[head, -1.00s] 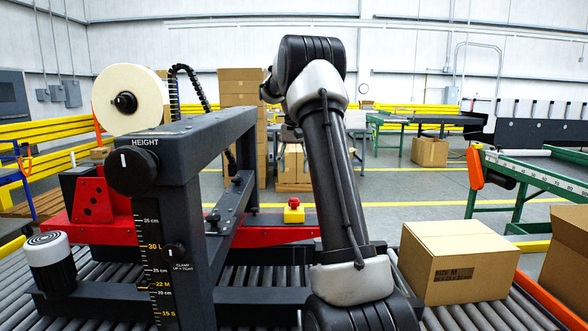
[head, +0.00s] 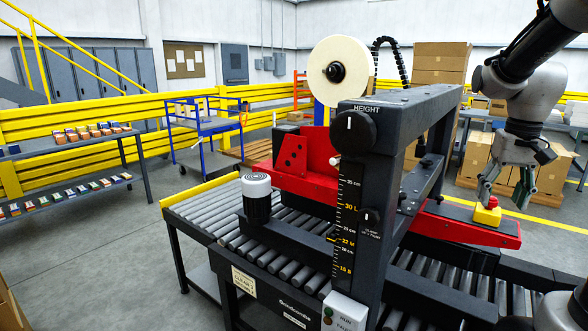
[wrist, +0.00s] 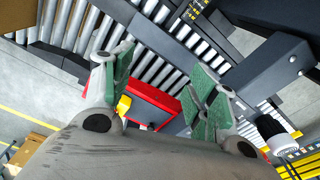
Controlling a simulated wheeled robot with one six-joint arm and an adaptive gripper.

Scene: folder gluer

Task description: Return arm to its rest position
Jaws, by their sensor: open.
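My gripper (head: 507,197) hangs from my arm at the right of the head view, fingers pointing down, close to the yellow emergency-stop box (head: 487,212) on the red beam. In the wrist view my gripper's green-padded fingers (wrist: 160,90) are spread apart with nothing between them. The yellow box (wrist: 124,104) shows beside the left finger in the wrist view. I cannot tell whether the fingers touch it. The arm is bent, with its upper links running out of the head view at the right.
The case sealer's dark frame (head: 363,190) with its height scale and tape roll (head: 337,72) stands left of my gripper. A roller conveyor (head: 215,215) runs beneath it. A blue cart (head: 203,128) and a shelf (head: 75,150) stand at the left. Open floor (head: 90,240) lies between.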

